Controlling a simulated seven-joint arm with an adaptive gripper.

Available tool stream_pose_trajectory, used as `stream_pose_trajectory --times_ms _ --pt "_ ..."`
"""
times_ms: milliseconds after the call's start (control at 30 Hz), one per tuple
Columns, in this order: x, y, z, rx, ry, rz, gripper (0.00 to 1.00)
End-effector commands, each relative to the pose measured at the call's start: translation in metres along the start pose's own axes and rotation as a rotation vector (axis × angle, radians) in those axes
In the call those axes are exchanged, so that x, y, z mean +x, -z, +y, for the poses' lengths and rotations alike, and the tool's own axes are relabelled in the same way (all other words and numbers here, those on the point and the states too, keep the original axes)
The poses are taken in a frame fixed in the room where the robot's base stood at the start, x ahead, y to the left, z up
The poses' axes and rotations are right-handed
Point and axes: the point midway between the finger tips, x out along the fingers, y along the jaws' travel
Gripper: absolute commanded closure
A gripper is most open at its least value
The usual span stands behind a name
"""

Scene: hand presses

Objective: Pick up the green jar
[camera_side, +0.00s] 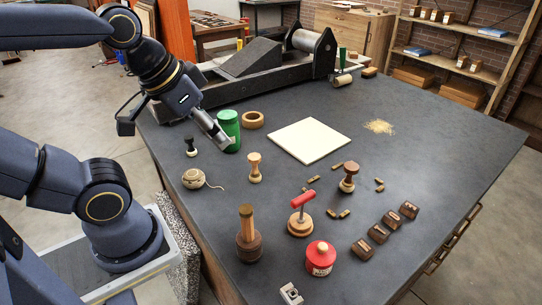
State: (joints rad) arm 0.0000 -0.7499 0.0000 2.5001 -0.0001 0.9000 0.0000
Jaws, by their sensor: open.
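The green jar (229,128) stands upright on the dark tabletop, left of the cream square board. It has a green lid and green body. My gripper (222,138) is at its left side, reaching down from the upper left. The gripper's fingers overlap the jar's left edge in this view. I cannot tell whether they touch it. The gripper is open, and its far finger is hard to make out.
A black-topped stamp (191,147), a twine ball (194,179) and a wooden stamp (254,168) stand nearby in front. A large press (262,62) is behind. The cream board (309,140) lies to the right.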

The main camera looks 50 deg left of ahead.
Motion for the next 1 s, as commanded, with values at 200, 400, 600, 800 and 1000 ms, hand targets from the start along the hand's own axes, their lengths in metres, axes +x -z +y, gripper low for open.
stream_pose_trajectory --times_ms 200,400,600,800,1000 --pt "0.000 0.000 0.000 0.000 0.000 0.000 0.12" --pt "0.000 0.000 0.000 0.000 0.000 0.000 0.03" --pt "0.000 0.001 0.000 -0.004 0.000 0.003 0.03" --pt "-0.004 0.059 -0.022 -0.109 0.033 0.098 0.03" --pt "0.032 0.111 -0.115 -0.361 0.161 0.064 0.03"
